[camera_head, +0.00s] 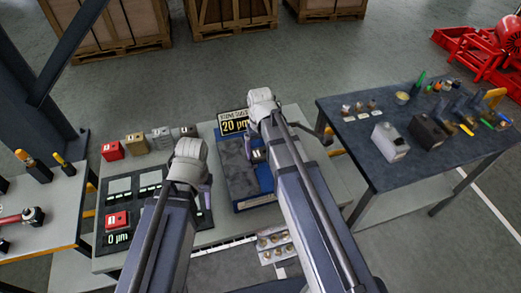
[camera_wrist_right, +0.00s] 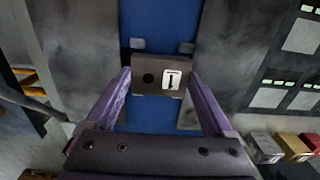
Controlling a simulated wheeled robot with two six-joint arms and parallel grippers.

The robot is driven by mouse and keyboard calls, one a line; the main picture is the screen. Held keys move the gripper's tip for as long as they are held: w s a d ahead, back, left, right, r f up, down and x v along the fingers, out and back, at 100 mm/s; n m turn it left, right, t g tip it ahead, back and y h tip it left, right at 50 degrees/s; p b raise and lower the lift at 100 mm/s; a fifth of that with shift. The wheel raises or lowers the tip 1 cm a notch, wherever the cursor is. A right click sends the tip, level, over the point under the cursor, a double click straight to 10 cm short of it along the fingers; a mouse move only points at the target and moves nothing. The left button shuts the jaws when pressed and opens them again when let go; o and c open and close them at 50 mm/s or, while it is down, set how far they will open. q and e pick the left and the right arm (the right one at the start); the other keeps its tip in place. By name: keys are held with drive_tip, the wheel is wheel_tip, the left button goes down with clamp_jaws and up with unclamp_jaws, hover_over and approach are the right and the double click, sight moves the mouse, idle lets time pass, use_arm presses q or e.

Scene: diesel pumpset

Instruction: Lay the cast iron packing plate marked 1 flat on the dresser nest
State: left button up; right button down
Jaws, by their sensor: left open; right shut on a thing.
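The packing plate (camera_wrist_right: 148,87) is a small grey block with a dark round hole and a white label marked 1. My right gripper (camera_wrist_right: 160,78) is shut on it, one finger at each side. It is over a blue strip (camera_wrist_right: 160,25) between two grey slabs, with two small grey tabs beyond it. In the head view the plate (camera_head: 258,154) shows beside my right arm, over the blue fixture (camera_head: 252,203) with grey slabs. I cannot tell whether it touches the surface below. My left gripper (camera_head: 206,192) is open, mostly hidden by its wrist, near the black board.
A black board (camera_head: 141,222) with grey pads and a red block (camera_head: 117,221) lies left. Several coloured blocks stand behind it. A 20 µm sign (camera_head: 234,122) stands behind the fixture.

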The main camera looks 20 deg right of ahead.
unclamp_jaws()
wheel_tip(320, 180, up, 8)
drive_tip(key=p, duration=0.8)
drive_tip(key=shift+f, duration=0.1)
wheel_tip(320, 180, up, 6)
drive_tip(key=p, duration=0.6)
